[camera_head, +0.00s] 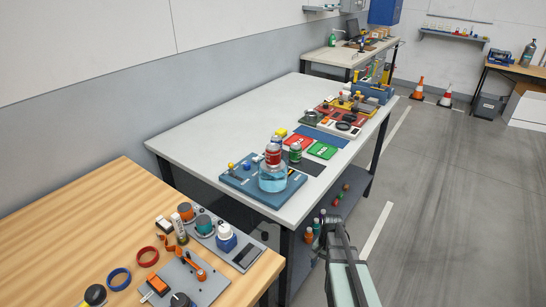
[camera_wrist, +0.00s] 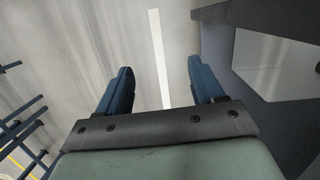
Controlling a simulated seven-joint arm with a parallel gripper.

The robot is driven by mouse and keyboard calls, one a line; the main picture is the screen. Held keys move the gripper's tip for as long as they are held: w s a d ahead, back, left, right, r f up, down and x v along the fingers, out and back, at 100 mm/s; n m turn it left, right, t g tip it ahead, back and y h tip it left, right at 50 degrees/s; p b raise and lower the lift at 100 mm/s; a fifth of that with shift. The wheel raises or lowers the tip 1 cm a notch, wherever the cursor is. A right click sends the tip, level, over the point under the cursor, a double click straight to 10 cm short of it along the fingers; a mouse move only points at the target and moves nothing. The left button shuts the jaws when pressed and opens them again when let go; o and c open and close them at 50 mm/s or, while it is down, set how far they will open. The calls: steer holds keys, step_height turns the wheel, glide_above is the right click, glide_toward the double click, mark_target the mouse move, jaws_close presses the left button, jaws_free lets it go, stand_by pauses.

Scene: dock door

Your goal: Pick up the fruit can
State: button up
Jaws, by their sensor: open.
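A small red can (camera_head: 273,154) shows in the head view on the white-topped table, just above a clear container with blue contents (camera_head: 272,180). I cannot tell whether it stands on that container or behind it. A green can (camera_head: 295,153) stands just to its right. The labels are too small to read, so I cannot tell which is the fruit can. My gripper (camera_wrist: 161,88) is open and empty in the wrist view, its two blue fingers apart over the grey floor. It is away from the cans, beyond the table's right side.
The white-topped table (camera_head: 230,120) also holds a blue board (camera_head: 240,181), red and green pads and several devices along its right side. A wooden table (camera_head: 75,215) with tools stands at the front left. The floor (camera_head: 440,210) on the right is clear; cones stand far back.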

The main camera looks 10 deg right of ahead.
steer(key=w+d+r+m+t, duration=0.15)
steer(key=w+d+r, duration=0.3)
steer(key=r, duration=0.45)
steer(key=w+d+r+m+t, duration=0.1)
steer(key=w+d+r+m, duration=0.1)
steer(key=w+d+r, duration=0.5)
steer(key=w+d+r+m+t, duration=0.15)
steer(key=w+r, duration=0.25)
steer(key=r, duration=0.7)
step_height(320, 180, up, 27)
steer(key=m+g, duration=0.1)
steer(key=m, duration=0.8)
glide_above(272, 156)
steer(key=w+d, duration=0.2)
steer(key=shift+d+r+y, duration=0.2)
steer(key=shift+y, duration=0.1)
steer(key=shift+s+a+g, duration=0.15)
steer(key=shift+a+g, duration=0.05)
steer(key=shift+g, duration=0.1)
steer(key=f, duration=0.4)
steer(key=a+f, duration=0.1)
steer(key=f, duration=0.4)
steer(key=w+f, duration=0.1)
steer(key=f, duration=0.3)
steer(key=shift+a+f, duration=0.2)
steer(key=shift+a, duration=0.05)
